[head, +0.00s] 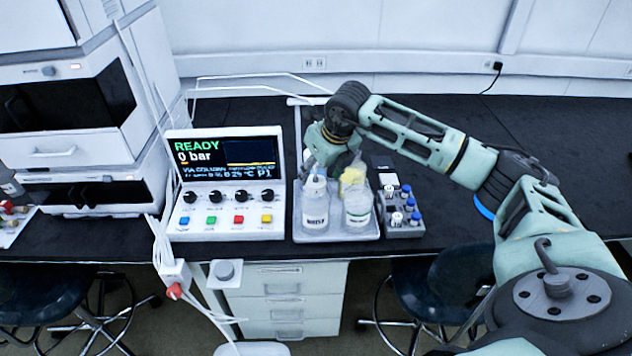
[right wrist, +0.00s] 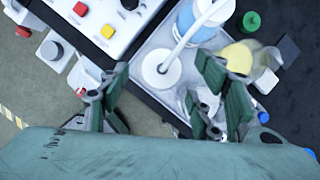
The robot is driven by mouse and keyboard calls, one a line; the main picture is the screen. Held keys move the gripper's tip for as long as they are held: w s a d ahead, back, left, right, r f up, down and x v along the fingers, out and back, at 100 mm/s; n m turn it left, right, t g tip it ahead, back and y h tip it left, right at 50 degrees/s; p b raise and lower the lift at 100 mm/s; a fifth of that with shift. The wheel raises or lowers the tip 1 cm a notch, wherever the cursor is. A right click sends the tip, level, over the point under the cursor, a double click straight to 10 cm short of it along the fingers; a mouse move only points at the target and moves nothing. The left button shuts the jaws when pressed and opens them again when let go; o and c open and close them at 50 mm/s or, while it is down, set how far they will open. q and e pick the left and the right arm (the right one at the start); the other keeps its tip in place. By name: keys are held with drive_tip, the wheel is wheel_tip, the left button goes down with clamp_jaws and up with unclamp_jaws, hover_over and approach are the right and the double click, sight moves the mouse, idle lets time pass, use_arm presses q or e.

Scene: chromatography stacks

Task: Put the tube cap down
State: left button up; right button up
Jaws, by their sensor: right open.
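A white round cap with a white tube rising from it, the tube cap (right wrist: 160,72), shows between the spread fingers of my right gripper (right wrist: 163,66) in the right wrist view. The fingers stand apart from it on both sides. In the head view my right gripper (head: 322,160) is above the clear left bottle (head: 315,212), and a white top shows at that bottle's mouth. I cannot tell whether the cap is seated there. The right bottle (head: 358,215) has a yellow top (head: 352,178). My left gripper is out of view.
Both bottles stand in a grey tray (head: 336,239). The control unit reading READY (head: 227,190) is close on the left. A vial rack (head: 404,228) stands on the right. A green cap (right wrist: 251,21) shows in the wrist view. The black bench is clear at the far right.

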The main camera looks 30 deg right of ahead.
sight(315, 182)
drive_tip(key=shift+o, duration=0.3)
drive_tip(key=v, duration=0.3)
drive_tip(key=shift+a+r, duration=0.2)
drive_tip(key=shift+r, duration=0.05)
drive_tip(key=f+m+p, duration=0.1)
drive_tip(key=f+m, duration=0.1)
drive_tip(key=f, duration=0.1)
drive_tip(key=w+f+m+h+p, duration=0.1)
drive_tip(key=f, duration=0.2)
drive_tip(key=shift+w+a+m+p, duration=0.1)
drive_tip(key=shift+w+m+p, duration=0.1)
drive_tip(key=shift+m+p, duration=0.2)
drive_tip(key=shift+w+f+h, duration=0.25)
drive_tip(key=shift+f+h, duration=0.05)
drive_tip(key=shift+f, duration=0.3)
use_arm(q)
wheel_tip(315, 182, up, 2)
use_arm(e)
drive_tip(key=shift+r, duration=0.1)
drive_tip(key=c, duration=1.4)
drive_tip(key=shift+o, duration=0.2)
